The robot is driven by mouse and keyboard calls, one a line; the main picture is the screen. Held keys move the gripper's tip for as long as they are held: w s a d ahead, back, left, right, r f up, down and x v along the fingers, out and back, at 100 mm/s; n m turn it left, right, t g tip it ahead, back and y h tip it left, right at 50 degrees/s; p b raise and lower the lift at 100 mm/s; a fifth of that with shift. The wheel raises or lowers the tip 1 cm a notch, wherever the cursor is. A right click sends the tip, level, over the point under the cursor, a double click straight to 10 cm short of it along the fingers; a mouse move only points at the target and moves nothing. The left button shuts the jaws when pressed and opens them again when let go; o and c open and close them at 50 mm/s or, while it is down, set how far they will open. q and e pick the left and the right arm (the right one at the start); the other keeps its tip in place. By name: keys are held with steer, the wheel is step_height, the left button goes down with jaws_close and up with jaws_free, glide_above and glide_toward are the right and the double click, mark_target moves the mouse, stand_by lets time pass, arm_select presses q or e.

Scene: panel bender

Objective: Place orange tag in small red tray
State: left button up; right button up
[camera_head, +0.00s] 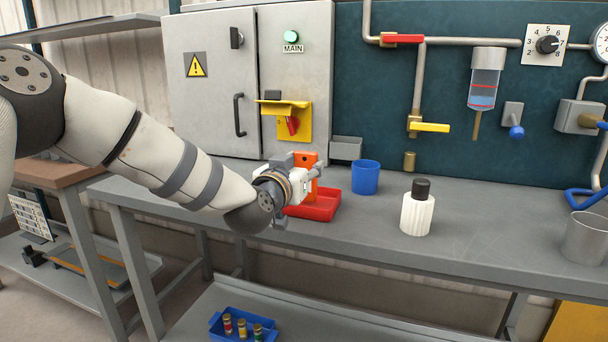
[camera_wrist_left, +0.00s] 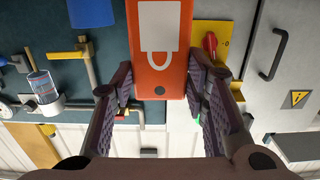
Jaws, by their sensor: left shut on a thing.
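The orange tag (camera_head: 306,161) is upright in my left gripper (camera_head: 300,178), just above the back of the small red tray (camera_head: 318,207) on the grey bench. In the left wrist view the tag (camera_wrist_left: 160,50) shows a white padlock picture and a dark hole, and it sits between the two fingers of my left gripper (camera_wrist_left: 163,85). The gripper is shut on it. My gripper and wrist hide the left part of the tray in the head view. The tag's lower end is partly hidden there, so contact with the tray cannot be told. My right gripper is not in view.
A blue cup (camera_head: 365,178) stands right of the tray, and a white bottle with a black cap (camera_head: 417,212) farther right. A grey cabinet with a yellow bracket (camera_head: 293,122) and red switch is behind. A metal cup (camera_head: 586,240) stands at the far right.

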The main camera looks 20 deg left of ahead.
arm_select(q)
steer(key=shift+f, duration=0.7)
steer(key=o, duration=1.1)
steer(key=shift+r, duration=0.15)
